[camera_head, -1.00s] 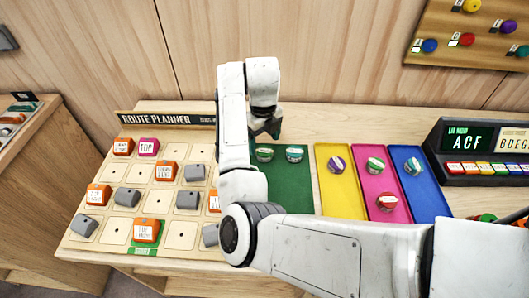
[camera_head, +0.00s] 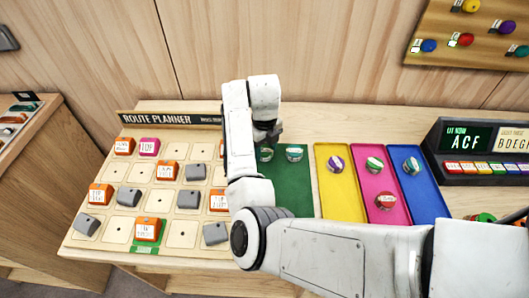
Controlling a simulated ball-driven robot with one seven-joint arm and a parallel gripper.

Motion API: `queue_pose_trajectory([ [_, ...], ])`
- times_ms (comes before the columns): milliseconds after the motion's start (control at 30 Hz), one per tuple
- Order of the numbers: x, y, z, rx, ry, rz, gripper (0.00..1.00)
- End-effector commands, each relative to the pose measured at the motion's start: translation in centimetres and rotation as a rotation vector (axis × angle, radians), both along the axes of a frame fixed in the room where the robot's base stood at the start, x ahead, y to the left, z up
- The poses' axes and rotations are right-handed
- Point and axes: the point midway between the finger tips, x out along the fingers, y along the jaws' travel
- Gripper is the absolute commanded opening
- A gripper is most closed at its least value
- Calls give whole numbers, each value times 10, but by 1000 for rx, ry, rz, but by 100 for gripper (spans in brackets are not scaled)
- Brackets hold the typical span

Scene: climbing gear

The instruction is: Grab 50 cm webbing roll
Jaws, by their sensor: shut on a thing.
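My gripper (camera_head: 267,142) is lowered at the back of the green tray (camera_head: 292,195). It is shut on a green-and-white webbing roll (camera_head: 266,155), the left one of two there. The fingertips are partly hidden by my wrist. A similar green-and-white roll (camera_head: 294,153) lies just to the right, apart from the gripper. The length marks on the rolls are too small to read, so I cannot tell which is 50 cm.
A yellow tray (camera_head: 342,200), a pink tray (camera_head: 370,153) and a blue tray (camera_head: 427,205) hold more rolls on the right. The route planner board (camera_head: 117,230) with grey and orange blocks lies left. A display (camera_head: 466,142) stands far right.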

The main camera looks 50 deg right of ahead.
Motion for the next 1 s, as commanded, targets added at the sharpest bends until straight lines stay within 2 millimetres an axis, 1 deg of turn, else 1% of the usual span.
queue_pose_trajectory([
  [33,0,0,0,0,0,0,39],
  [200,0,0,0,0,0,0,22],
  [233,0,0,0,0,0,0,21],
  [467,0,0,1,0,-1,0,21],
  [633,1,0,8,-2,-3,-1,21],
  [733,1,0,17,-1,-4,-1,21],
  [833,0,0,32,-2,-5,-2,21],
  [967,-19,2,54,-3,-5,-3,21],
  [1000,-26,3,63,-4,-5,-3,21],
])
